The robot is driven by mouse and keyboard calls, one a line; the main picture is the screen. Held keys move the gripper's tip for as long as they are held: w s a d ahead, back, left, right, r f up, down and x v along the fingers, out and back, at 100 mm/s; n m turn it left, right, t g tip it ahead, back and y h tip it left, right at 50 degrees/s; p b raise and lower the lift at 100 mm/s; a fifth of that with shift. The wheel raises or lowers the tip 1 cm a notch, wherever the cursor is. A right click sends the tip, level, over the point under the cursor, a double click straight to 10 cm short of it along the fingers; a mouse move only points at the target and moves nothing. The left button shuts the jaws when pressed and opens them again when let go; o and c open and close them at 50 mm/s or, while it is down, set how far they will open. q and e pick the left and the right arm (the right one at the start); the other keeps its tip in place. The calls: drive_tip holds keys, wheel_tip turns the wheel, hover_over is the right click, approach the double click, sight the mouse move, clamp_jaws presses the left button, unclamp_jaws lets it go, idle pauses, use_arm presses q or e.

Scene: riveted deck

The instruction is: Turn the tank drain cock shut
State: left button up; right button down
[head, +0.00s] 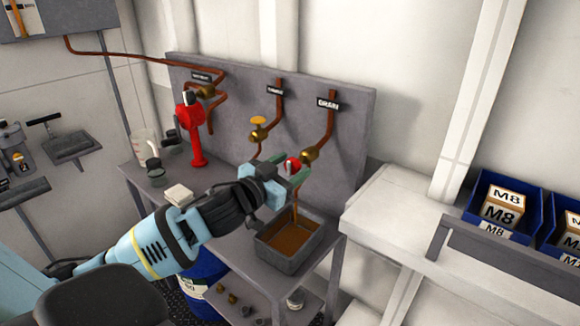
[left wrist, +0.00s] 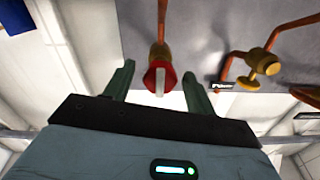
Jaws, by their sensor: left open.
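The tank drain cock has a red handle (head: 292,163) on a brass body (head: 310,154), below the label DRAIN (head: 327,103) on the grey panel. My left gripper (head: 281,173) is open right in front of the handle. In the left wrist view the red handle (left wrist: 160,76) shows between the two spread fingers (left wrist: 158,82), with space on both sides. I cannot tell whether a finger touches it. An orange-brown line (head: 296,207), pipe or liquid, runs from below the cock to a grey tray (head: 268,254) holding brown liquid. My right gripper is not in view.
A second brass valve with a yellow knob (head: 258,122) sits left of the drain cock. A red hand pump (head: 194,135) stands farther left on the bench.

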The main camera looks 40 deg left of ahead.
use_arm(q)
drive_tip(key=shift+w, duration=0.25)
drive_tip(key=shift+c, duration=0.4)
